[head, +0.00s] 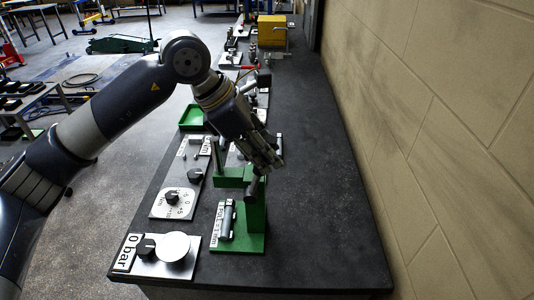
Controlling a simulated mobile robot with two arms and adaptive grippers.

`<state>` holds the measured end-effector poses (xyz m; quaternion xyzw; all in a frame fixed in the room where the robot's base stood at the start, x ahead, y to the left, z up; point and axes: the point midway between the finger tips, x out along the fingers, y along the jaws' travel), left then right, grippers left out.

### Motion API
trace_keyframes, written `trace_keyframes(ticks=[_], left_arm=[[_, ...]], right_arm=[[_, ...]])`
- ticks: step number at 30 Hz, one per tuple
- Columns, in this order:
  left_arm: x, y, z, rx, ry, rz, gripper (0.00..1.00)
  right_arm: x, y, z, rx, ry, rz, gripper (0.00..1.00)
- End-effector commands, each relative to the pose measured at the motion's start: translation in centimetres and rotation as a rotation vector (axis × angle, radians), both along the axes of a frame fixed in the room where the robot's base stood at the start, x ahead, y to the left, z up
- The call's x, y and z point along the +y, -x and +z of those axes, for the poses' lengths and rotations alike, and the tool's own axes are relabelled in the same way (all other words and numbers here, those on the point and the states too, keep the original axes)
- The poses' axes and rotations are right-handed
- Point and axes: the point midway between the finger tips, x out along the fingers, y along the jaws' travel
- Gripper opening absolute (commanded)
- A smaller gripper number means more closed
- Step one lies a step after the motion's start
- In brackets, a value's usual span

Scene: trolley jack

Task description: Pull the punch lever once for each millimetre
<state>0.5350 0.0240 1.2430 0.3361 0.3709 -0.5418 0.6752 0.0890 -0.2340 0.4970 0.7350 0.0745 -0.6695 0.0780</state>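A green punch press (252,238) stands near the front of the dark bench. A dark lever with a cylindrical grip (250,190) shows at its upper part, just below my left gripper. A label plate with small print ending in mm (220,222) lies on the press base beside a grey cylinder (228,218). My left gripper (268,163) reaches in from the left and points down, right above the lever and partly covering the press. Its fingers are too small and overlapped to show whether they are open or touch the lever. My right gripper is out of view.
A knob panel reading 0 bar (147,247) and another dial plate (172,203) sit at the bench's left edge. A green tray (192,117) lies farther back. A yellow box (272,30) stands at the far end. A block wall borders the right; the bench's right side is clear.

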Motion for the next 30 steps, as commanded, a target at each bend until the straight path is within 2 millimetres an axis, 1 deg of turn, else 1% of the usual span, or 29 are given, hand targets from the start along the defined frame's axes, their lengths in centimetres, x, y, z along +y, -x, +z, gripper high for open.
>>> trace_keyframes(ticks=[9,15,20,28,30], left_arm=[[3.1,0.8,5.8,-0.004,0.000,0.002,0.31],[4.6,1.3,8.5,-0.001,0.000,0.000,0.31],[5.1,1.5,9.4,0.000,0.000,-0.001,0.31],[5.1,1.5,9.5,0.001,0.000,-0.002,0.31],[5.0,1.5,9.5,0.000,0.000,-0.004,0.43]], right_arm=[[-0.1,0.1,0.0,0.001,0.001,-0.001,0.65],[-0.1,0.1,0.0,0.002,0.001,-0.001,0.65],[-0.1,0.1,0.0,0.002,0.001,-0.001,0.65],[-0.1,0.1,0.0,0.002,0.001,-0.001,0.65],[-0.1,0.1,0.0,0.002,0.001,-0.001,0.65]])
